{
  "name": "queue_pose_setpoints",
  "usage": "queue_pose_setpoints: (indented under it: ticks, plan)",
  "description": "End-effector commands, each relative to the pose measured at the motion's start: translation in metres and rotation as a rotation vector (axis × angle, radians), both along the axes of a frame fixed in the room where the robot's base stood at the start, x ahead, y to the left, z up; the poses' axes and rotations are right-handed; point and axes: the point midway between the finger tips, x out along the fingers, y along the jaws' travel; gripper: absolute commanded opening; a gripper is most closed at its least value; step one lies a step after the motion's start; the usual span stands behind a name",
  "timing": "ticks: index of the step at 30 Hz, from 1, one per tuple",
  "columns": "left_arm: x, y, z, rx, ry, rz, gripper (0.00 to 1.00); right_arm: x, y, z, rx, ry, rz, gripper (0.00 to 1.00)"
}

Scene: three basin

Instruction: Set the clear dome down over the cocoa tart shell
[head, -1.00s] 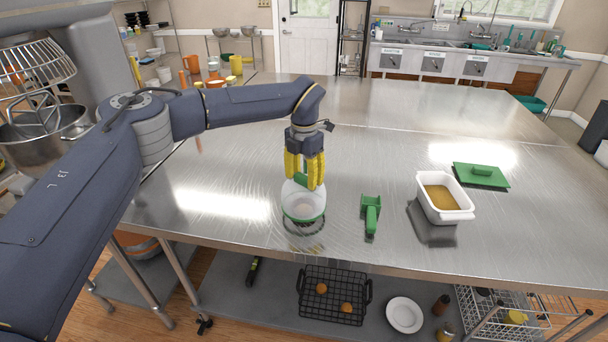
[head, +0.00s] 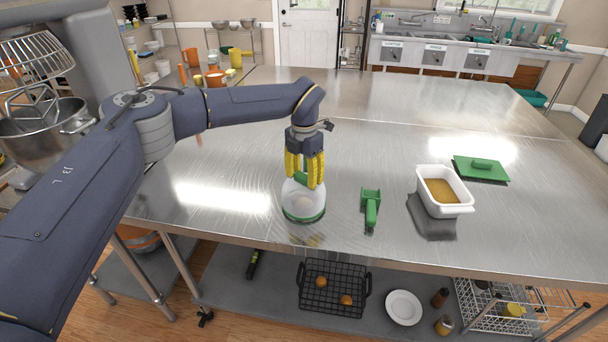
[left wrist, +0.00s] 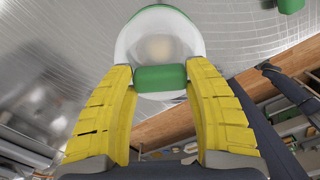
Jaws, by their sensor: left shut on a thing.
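The clear dome (head: 300,203) has a green rim and a green handle on top. My left gripper (head: 304,185) is shut on the handle from above, with its yellow fingers on either side. The left wrist view shows the green handle (left wrist: 160,78) between the fingers (left wrist: 162,110). The dome is upright, with its rim at or very close to the metal table top. A pale tan round shape, likely the cocoa tart shell (left wrist: 160,48), shows blurred through the dome. My right gripper is not in view.
A green scoop-like tool (head: 371,207) lies right of the dome. A white tub (head: 443,207) of brown filling and a green lid (head: 481,169) are farther right. The table's front edge is close below the dome.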

Motion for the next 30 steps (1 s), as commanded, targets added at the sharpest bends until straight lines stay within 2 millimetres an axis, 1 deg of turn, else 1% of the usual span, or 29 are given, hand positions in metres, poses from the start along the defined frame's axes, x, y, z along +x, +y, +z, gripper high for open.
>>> queue_pose_setpoints:
  ticks: [10,24,25,30]
  plan:
    - [0.0002,-0.0001,-0.0006,-0.001,-0.001,0.0,0.21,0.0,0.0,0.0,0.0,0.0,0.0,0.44]
    - [0.0002,-0.0001,-0.0081,0.0,-0.001,0.0,0.21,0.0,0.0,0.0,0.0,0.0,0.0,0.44]
    - [0.0004,-0.0001,-0.0078,0.0,-0.001,0.0,0.57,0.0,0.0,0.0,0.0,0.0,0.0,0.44]
    - [0.0002,-0.0001,-0.0077,0.0,-0.001,0.0,0.77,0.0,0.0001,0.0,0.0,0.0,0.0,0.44]
